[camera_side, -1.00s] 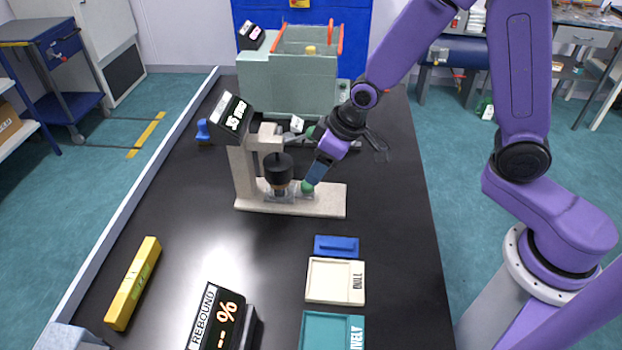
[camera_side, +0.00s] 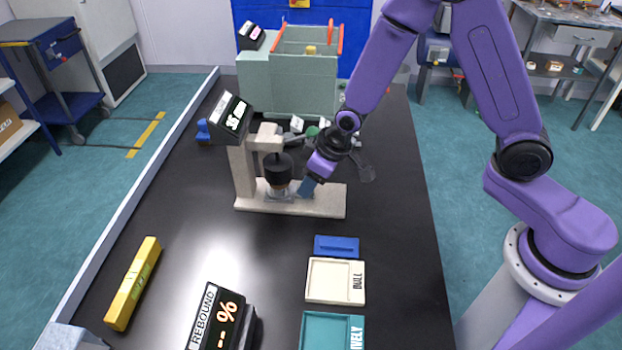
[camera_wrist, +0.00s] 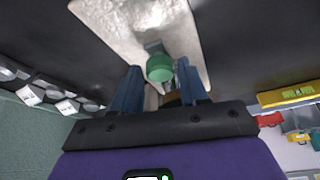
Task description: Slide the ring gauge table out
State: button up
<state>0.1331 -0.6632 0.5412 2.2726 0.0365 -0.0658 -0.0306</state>
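The ring gauge (camera_side: 295,205) is a beige stand with a column, a black dial head (camera_side: 278,166) and a tilted display (camera_side: 231,112). Its small table (camera_side: 279,192) sits under the dial head, partly hidden by it. A green knob (camera_wrist: 160,68) on a short grey bracket (camera_wrist: 154,47) shows above the beige base (camera_wrist: 125,20) in the wrist view. My gripper (camera_wrist: 159,65) is open, with one dark blue finger on each side of the knob and small gaps visible. In the side view my gripper (camera_side: 306,188) is low beside the table and hides the knob.
A large grey-green machine (camera_side: 300,80) stands behind. A blue block (camera_side: 336,246), a cream tray (camera_side: 334,281) and a teal tray (camera_side: 330,330) lie in front. A yellow bar (camera_side: 133,283) and a rebound display (camera_side: 218,318) are at the front left. The bench right of the base is clear.

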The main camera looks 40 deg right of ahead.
grip_shut()
jog(key=s+d, duration=0.8)
jog(key=shift+d, duration=0.1)
jog(key=shift+s+d, duration=0.1)
jog(key=shift+o, duration=2.1)
grip_release()
jog(key=shift+s+r+g, duration=0.2)
jog(key=shift+s+g, duration=0.1)
jog(key=shift+s, duration=0.2)
jog(key=s+d+r+n+g+h, duration=0.1)
jog(key=s+r+n, duration=0.2)
jog(key=s+r, duration=0.4)
jog(key=s+d+r+n+g, duration=0.1)
jog(key=s+r+n+g, duration=0.1)
jog(key=s+r, duration=0.5)
jog(key=s+n, duration=0.1)
jog(key=s, duration=0.4)
jog(key=shift+d+n+h, duration=0.3)
jog(key=shift+d+h, duration=0.05)
jog(key=shift+h, duration=0.05)
